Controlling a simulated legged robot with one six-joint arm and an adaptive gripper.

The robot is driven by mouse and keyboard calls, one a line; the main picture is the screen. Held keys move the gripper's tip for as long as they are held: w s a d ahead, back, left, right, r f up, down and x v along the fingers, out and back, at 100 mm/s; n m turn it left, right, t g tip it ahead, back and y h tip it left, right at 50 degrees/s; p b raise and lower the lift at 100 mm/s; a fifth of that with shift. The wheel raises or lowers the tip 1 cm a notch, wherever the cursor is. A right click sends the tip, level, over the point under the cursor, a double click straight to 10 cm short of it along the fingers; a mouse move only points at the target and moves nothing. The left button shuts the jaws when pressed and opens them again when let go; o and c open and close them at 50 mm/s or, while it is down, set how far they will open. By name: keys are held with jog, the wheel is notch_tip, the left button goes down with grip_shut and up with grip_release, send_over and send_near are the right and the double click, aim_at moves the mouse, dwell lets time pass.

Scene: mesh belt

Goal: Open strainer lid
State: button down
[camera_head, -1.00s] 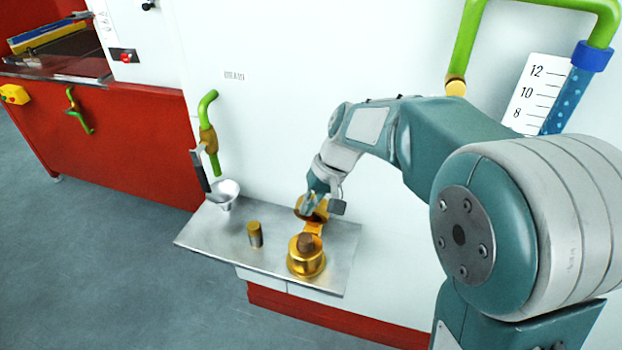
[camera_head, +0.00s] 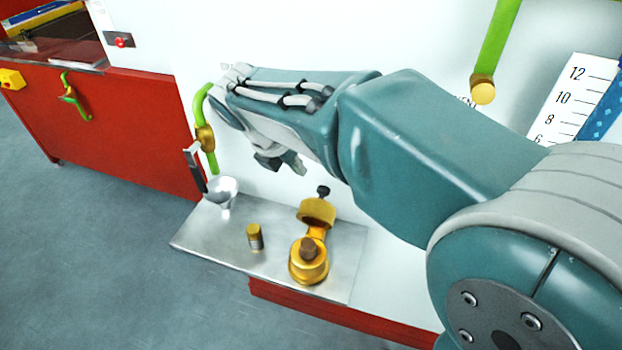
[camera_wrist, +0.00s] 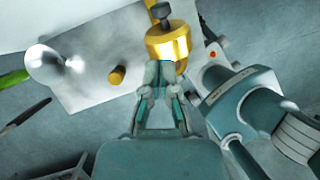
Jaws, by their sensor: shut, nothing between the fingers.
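The gold strainer body (camera_head: 308,268) stands on the metal shelf, with a brown piece (camera_head: 308,249) showing in its open top. Its gold lid (camera_head: 317,211) is swung back on the hinge arm, away from the opening, with its dark knob (camera_head: 323,191) pointing up and back. My gripper (camera_head: 281,163) is shut and empty, above and left of the lid and apart from it. In the wrist view the shut fingers (camera_wrist: 160,72) overlap the lower edge of the lid (camera_wrist: 168,45) in the picture. The strainer body is mostly hidden there.
The metal shelf (camera_head: 205,235) also holds a small gold-topped cylinder (camera_head: 254,237) and a silver funnel (camera_head: 222,191). A green pipe with a valve (camera_head: 205,135) stands behind the funnel. A white wall is behind the shelf. The shelf's front left is clear.

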aim_at(318, 189)
jog(key=x, duration=1)
jog(key=shift+s, duration=0.1)
jog(key=shift+r, duration=0.1)
jog(key=shift+w+d, duration=0.25)
jog(key=shift+w, duration=0.45)
